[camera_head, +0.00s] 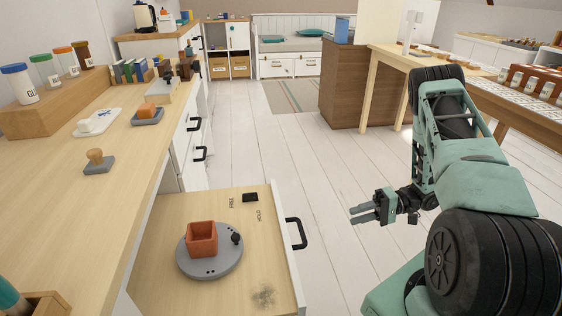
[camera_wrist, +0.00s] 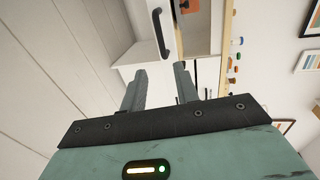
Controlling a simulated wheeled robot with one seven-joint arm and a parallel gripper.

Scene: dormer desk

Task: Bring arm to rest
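My green arm (camera_head: 455,165) is bent on the right side of the head view, over the floor and beside the open drawer. My gripper (camera_head: 362,213) points left toward the drawer, clear of its handle. In the wrist view my gripper (camera_wrist: 160,82) has its two grey fingers apart with nothing between them, so it is open and empty.
An open drawer (camera_head: 165,235) juts out below the desk, with a black handle (camera_head: 296,233). A grey round turntable (camera_head: 228,262) in it bears an orange square pot (camera_head: 202,238). Jars and stamps stand on the desk (camera_head: 60,190). White floor (camera_head: 265,150) is free ahead.

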